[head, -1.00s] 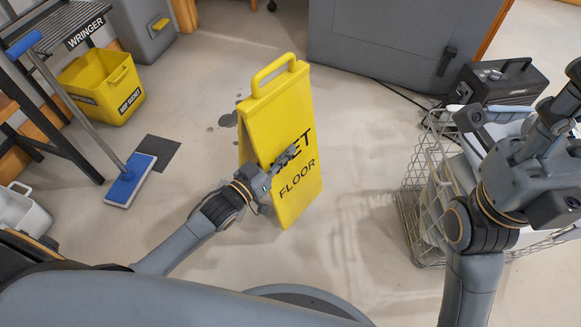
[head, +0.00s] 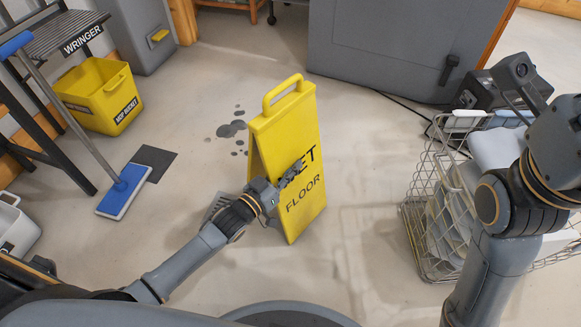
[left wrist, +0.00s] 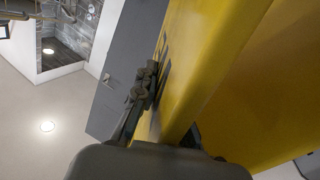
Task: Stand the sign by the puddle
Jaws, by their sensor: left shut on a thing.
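The yellow wet-floor sign (head: 300,213) stands upright in the middle of the head view, its two panels spread apart like a tent. My left gripper (head: 285,183) is shut on the near edge of the sign's front panel, covering part of the lettering. The sign's yellow panel (left wrist: 205,70) fills much of the left wrist view, with one finger along its face. The puddle (head: 232,129), dark grey spots on the floor, lies just behind and left of the sign. My right arm is at the right of the head view; its gripper's fingertips do not show clearly.
A wire basket (head: 425,230) with pale items stands at the right. A blue mop (head: 124,190), a yellow mop bucket (head: 98,100) and a wringer bench are at the left. A grey cabinet (head: 385,45) is at the back.

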